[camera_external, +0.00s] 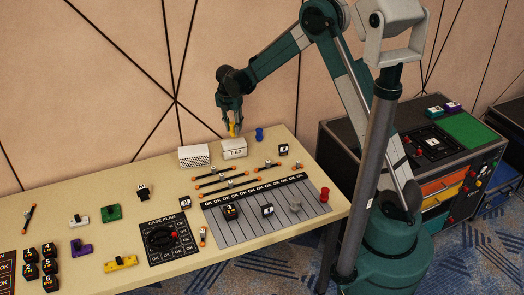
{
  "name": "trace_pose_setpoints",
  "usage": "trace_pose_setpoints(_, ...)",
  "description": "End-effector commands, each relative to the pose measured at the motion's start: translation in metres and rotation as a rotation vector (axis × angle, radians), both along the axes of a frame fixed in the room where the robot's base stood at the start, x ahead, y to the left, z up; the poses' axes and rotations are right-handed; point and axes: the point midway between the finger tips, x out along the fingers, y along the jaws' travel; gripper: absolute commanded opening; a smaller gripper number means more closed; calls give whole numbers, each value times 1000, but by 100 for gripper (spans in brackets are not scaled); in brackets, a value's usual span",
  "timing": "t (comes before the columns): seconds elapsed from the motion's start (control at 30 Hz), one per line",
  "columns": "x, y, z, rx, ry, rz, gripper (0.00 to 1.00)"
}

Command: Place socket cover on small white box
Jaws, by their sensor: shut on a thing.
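My gripper (231,127) points down at the back of the table, shut on a small yellow piece (233,129). The yellow piece may be the socket cover, but it is too small to be sure. A small white box (234,151) with dark lettering on its front stands directly below the gripper. The yellow piece is just above or at the box's top; I cannot tell whether they touch. A second white box (194,159) with a dotted front stands just to its left.
A blue piece (260,134) stands right of the lettered box. Orange-tipped rods (225,185) lie in front, before a grey striped mat (260,226). A red cylinder (324,194) is near the table's right end. Several small coloured parts and black blocks (49,266) lie at left.

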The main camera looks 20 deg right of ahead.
Motion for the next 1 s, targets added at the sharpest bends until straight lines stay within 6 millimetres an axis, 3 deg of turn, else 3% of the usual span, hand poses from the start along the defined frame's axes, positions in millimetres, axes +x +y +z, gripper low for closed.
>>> trace_pose_setpoints(0.43, 0, 0, -35, 0, 0, 0, 18)
trace_pose_setpoints(0.93, 0, 0, -41, 0, 0, 0, 18)
trace_pose_setpoints(1.0, 0, 0, -41, 0, 0, 0, 31)
